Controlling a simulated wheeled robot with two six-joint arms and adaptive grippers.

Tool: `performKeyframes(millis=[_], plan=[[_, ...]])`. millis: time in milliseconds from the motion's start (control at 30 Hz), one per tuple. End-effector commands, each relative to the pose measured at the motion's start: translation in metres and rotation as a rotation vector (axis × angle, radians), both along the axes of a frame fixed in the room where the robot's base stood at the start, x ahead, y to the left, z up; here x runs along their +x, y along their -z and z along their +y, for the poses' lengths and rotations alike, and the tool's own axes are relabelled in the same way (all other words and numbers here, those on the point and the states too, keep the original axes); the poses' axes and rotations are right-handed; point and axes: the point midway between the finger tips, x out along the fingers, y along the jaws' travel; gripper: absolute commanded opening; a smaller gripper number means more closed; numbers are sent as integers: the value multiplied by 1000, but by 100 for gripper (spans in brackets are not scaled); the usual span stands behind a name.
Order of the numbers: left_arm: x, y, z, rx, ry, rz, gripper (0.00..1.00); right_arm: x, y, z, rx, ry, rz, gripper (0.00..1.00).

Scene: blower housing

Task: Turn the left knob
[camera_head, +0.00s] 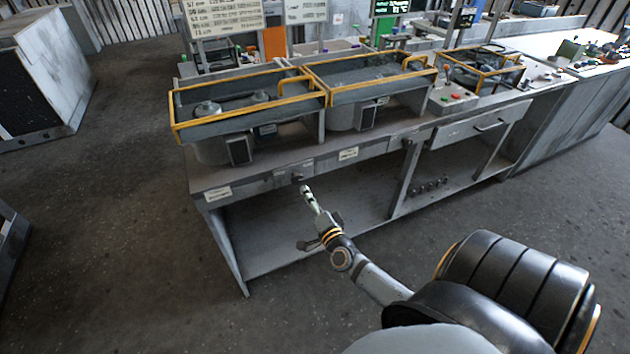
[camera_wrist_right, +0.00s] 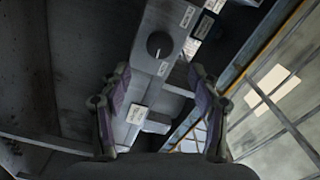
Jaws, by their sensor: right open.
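The left knob (camera_head: 297,178) is a small dark knob on the front edge of the workbench (camera_head: 240,180), below the gap between two yellow-railed housings. A second dark knob (camera_head: 407,143) sits farther right on the same edge. My right gripper (camera_head: 307,193) is just in front of and slightly below the left knob, apart from it. In the right wrist view, a round dark knob (camera_wrist_right: 159,44) lies beyond my open right gripper (camera_wrist_right: 159,75), roughly centred between its two fingers. Nothing is held. My left gripper is not in view.
Yellow-railed housings (camera_head: 225,122) stand on the bench above the knobs. White labels (camera_head: 217,194) mark the bench front. The bench's lower shelf (camera_head: 275,238) is open below. A grey cabinet (camera_head: 45,85) stands at the far left, with clear floor (camera_head: 130,180) between.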

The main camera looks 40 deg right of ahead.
Motion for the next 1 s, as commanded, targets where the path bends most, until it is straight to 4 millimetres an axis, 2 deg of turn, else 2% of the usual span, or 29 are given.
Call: performKeyframes(millis=[100,267,867,967,1000], plan=[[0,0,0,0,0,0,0,-24,0,6,-2,-2,2,63],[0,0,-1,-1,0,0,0,-41,0,10,-1,-1,1,63],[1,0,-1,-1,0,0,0,-44,1,11,-4,-1,2,63],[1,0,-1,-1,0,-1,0,-46,23,11,-51,-14,56,63],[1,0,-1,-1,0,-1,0,-49,43,11,-95,-28,106,63]])
